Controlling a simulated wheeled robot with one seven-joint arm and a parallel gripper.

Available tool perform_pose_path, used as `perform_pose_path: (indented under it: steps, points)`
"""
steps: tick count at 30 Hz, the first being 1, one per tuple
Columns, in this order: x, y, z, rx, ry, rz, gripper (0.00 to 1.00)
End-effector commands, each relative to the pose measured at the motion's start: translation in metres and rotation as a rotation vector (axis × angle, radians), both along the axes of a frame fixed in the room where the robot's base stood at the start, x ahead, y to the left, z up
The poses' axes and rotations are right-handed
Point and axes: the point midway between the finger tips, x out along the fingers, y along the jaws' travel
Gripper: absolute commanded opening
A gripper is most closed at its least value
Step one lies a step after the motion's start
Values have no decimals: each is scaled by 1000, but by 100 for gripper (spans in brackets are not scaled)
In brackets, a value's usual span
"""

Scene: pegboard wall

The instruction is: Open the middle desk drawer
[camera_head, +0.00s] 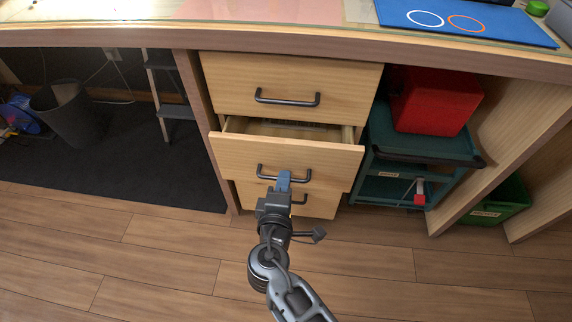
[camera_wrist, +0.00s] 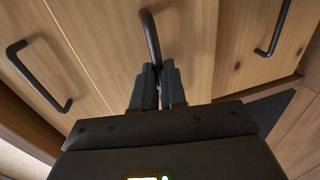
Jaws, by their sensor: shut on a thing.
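The middle desk drawer (camera_head: 308,156) is partly pulled out, and its open interior shows behind the front panel in the head view. Its dark bar handle (camera_head: 265,173) is on the front, and the handle also shows in the wrist view (camera_wrist: 149,32). My gripper (camera_head: 283,180) is at this handle, with its fingers shut on the bar. In the wrist view my gripper (camera_wrist: 158,82) has its two dark fingers close together around one end of the handle. The exact contact is partly hidden by the fingers.
The top drawer (camera_head: 285,79) is shut above, and the bottom drawer (camera_head: 320,203) sits below, partly hidden. A teal cart (camera_head: 425,147) with a red box (camera_head: 435,100) stands at right. A dark bin (camera_head: 70,115) stands at left. The wooden floor (camera_head: 160,260) in front is clear.

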Motion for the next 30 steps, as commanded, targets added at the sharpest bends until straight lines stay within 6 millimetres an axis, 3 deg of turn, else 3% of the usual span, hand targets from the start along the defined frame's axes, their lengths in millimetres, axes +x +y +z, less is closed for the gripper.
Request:
perform_pose_path:
  steps: [1,9,18,24,30]
  points:
    - [-17,1,-1,0,5,3,0]
    - [-93,4,-2,-1,6,4,0]
    - [-166,6,-1,0,4,3,0]
    - [-198,7,-1,-1,3,3,0]
    - [-215,8,-1,1,3,2,0]
